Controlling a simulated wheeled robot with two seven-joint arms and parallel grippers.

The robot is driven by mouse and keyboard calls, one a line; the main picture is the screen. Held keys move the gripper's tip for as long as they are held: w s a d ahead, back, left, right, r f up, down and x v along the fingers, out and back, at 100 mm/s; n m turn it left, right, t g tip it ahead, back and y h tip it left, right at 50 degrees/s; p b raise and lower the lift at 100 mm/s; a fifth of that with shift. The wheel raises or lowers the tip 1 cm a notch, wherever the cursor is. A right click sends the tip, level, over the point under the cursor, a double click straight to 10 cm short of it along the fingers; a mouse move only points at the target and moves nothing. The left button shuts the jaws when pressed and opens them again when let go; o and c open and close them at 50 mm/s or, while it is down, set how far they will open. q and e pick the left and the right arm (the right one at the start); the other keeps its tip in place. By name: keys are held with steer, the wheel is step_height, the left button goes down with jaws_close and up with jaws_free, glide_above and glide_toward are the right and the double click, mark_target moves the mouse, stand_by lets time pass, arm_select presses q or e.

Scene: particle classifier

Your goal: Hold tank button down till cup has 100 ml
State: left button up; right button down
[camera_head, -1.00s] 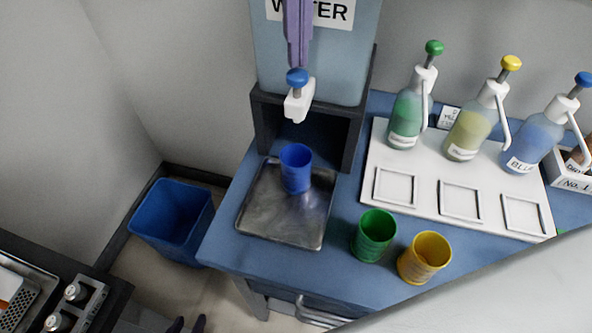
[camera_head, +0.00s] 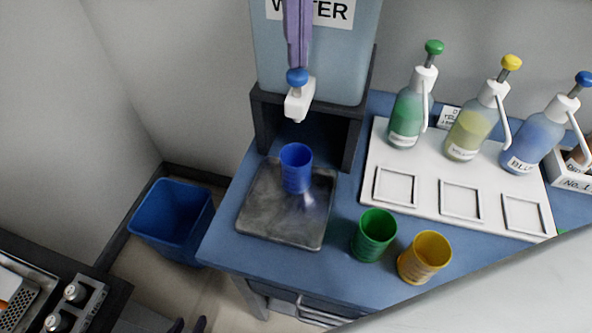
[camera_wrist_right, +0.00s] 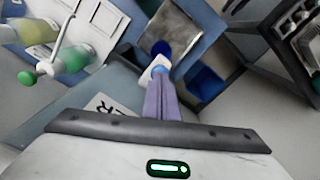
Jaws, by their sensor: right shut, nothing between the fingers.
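The water tank (camera_head: 268,65) stands in a dark frame at the back of the blue table. Its white tap (camera_head: 300,100) has a blue button (camera_head: 297,76) on top. My right gripper (camera_head: 298,62) has purple fingers, shut, with tips at the button; the wrist view shows them there too (camera_wrist_right: 160,82). How far the button is pressed cannot be told. The blue cup (camera_head: 296,170) stands upright on the metal tray (camera_head: 262,212) below the tap. Its water level is not readable. My left gripper (camera_head: 188,325) barely shows at the bottom edge, fingertips apart.
A green cup (camera_head: 375,236) and a yellow cup (camera_head: 424,258) stand right of the tray. A white board (camera_head: 420,190) holds green, yellow and blue pump bottles. A blue bin (camera_head: 172,215) stands on the floor to the left. My pale arm link covers the lower right.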

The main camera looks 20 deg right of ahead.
steer(key=shift+f+b, duration=0.6)
steer(key=shift+f, duration=0.5)
stand_by(0.8)
step_height(320, 180, up, 6)
steer(key=p, duration=0.5)
steer(key=shift+f, duration=0.25)
steer(key=shift+r, duration=0.8)
